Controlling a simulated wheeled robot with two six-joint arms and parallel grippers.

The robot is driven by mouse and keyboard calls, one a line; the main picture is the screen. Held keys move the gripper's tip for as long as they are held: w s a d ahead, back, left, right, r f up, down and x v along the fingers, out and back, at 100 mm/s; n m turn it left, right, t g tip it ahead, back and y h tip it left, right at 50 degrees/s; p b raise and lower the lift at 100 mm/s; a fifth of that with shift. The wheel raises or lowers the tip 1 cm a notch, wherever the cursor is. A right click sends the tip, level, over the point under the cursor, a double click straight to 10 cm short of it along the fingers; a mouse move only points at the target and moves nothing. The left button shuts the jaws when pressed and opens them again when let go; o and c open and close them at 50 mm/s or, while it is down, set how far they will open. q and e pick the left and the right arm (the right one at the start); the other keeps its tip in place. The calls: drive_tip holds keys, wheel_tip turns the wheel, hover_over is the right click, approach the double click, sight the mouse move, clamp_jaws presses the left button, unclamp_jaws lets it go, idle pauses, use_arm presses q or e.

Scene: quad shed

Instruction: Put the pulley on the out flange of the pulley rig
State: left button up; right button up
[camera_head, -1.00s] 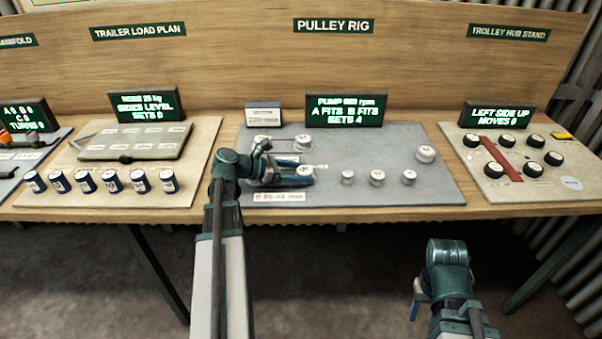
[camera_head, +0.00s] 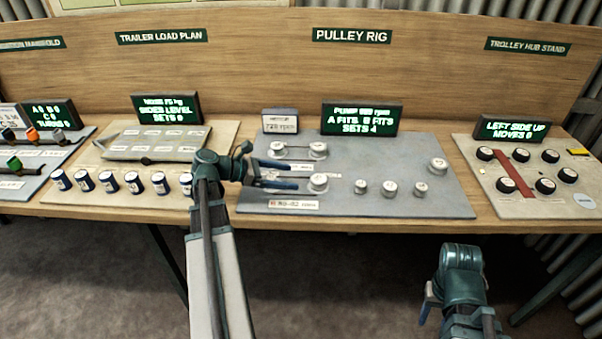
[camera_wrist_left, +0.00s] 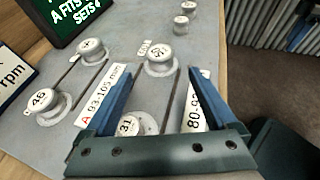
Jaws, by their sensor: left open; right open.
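The pulley rig is a grey board (camera_head: 400,209) carrying several pale round pulleys. One pulley (camera_head: 318,182) stands on the board just beyond my left gripper's fingertips (camera_head: 297,176); in the left wrist view this pulley (camera_wrist_left: 158,62) shows a number on top, too blurred to read surely. My left gripper is open, its blue fingers spread low over the board with nothing held. A pulley marked 31 (camera_wrist_left: 129,126) is partly hidden below the fingers. Two pulleys (camera_head: 277,150) (camera_head: 318,150) stand at the back. I cannot tell which seat is the out flange. My right gripper (camera_head: 425,312) is open and empty, off the front edge.
The rig display (camera_head: 361,118) reads "A FITS B FITS". Cans (camera_head: 108,182) stand left of my left arm; the trolley hub board (camera_head: 520,200) is at right.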

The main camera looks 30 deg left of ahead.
use_arm(q)
drive_tip(key=shift+v, duration=1.2)
